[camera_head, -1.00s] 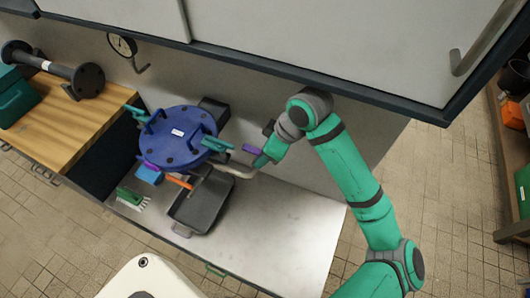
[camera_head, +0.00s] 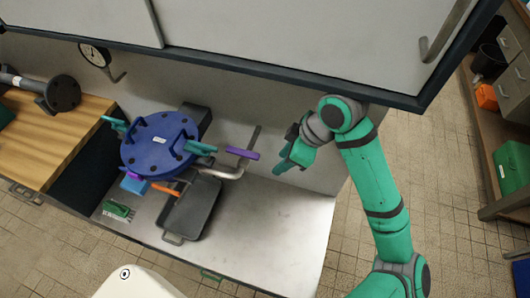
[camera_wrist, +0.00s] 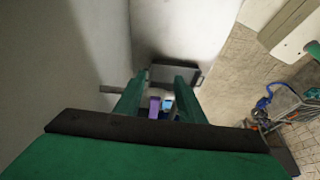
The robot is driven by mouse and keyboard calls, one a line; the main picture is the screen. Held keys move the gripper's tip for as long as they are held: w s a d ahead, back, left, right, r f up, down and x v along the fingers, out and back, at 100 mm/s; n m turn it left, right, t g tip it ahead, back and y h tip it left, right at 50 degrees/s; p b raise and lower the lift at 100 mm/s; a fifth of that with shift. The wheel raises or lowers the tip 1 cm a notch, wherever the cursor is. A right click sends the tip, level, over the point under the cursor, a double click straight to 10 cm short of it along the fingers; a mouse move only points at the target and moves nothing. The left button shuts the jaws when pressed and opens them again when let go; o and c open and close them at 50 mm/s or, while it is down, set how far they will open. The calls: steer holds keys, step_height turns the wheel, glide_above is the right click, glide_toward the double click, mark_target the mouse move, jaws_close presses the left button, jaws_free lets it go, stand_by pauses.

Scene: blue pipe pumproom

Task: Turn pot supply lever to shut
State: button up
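A blue round pot lid (camera_head: 158,142) with several levers around it sits on the grey bench at left centre. A purple lever (camera_head: 242,153) sits on a bent pale pipe (camera_head: 232,173) right of the pot; no label shows which lever is the pot supply lever. My teal gripper (camera_head: 284,163) is to the right of the purple lever, apart from it. In the wrist view my fingers (camera_wrist: 158,96) are spread with nothing held; a purple piece (camera_wrist: 154,107) and a light blue piece show beyond, between them.
Teal levers (camera_head: 201,148) and an orange lever (camera_head: 165,189) stick out around the pot. A dark tray (camera_head: 190,208) and a green brush (camera_head: 118,209) lie on the bench. An overhead cabinet (camera_head: 250,35) hangs above. The bench's right part is clear.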

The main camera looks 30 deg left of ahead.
steer(key=d, duration=0.3)
steer(key=shift+w+d, duration=0.1)
steer(key=shift+w, duration=0.2)
steer(key=shift+w, duration=0.1)
